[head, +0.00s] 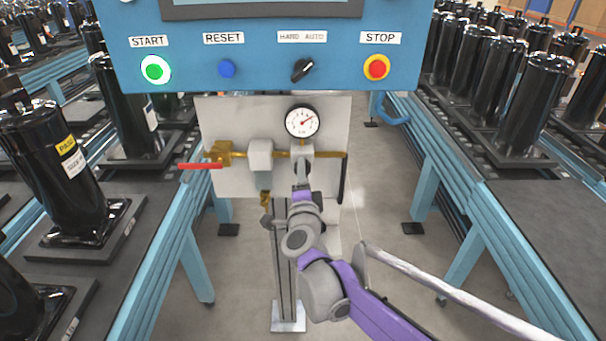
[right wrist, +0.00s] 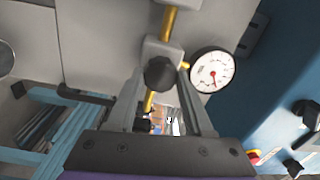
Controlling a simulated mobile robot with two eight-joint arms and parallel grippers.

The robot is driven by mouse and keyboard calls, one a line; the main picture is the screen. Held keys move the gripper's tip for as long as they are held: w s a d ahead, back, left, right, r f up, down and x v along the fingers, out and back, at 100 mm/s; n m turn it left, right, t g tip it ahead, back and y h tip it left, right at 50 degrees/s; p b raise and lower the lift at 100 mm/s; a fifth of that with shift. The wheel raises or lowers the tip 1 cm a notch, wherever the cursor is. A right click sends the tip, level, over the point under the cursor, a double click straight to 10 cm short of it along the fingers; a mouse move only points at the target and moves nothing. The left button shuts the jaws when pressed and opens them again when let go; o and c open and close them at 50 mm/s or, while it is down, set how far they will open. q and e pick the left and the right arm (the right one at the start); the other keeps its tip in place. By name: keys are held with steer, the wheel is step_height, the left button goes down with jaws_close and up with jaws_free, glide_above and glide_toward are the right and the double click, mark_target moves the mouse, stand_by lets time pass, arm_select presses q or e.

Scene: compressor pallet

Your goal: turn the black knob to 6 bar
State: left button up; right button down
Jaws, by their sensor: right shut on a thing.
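The black knob (right wrist: 160,72) sits on the front of a grey regulator body, under the round pressure gauge. In the right wrist view it is between the two fingers of my right gripper (right wrist: 162,95), which is shut on it. In the head view my right gripper (head: 303,184) reaches up to the regulator (head: 301,151) and hides most of the knob. The white gauge (head: 302,121) has a red needle pointing to the upper right in the head view; its numbers are too small to read. The gauge also shows in the right wrist view (right wrist: 212,70). My left gripper is out of view.
A blue panel (head: 205,75) with START, RESET and STOP buttons and a black selector (head: 302,70) hangs just above. A red lever (head: 200,166) and brass pipe are left of the regulator. Conveyors with black compressors (head: 50,165) flank both sides.

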steer(key=shift+c, duration=1.5)
jaws_free()
steer(key=shift+s, duration=0.1)
steer(key=s, duration=1)
steer(key=shift+s+f+b, duration=0.15)
steer(key=shift+s+b, duration=0.2)
steer(key=shift+b, duration=0.05)
steer(key=shift+d, duration=0.1)
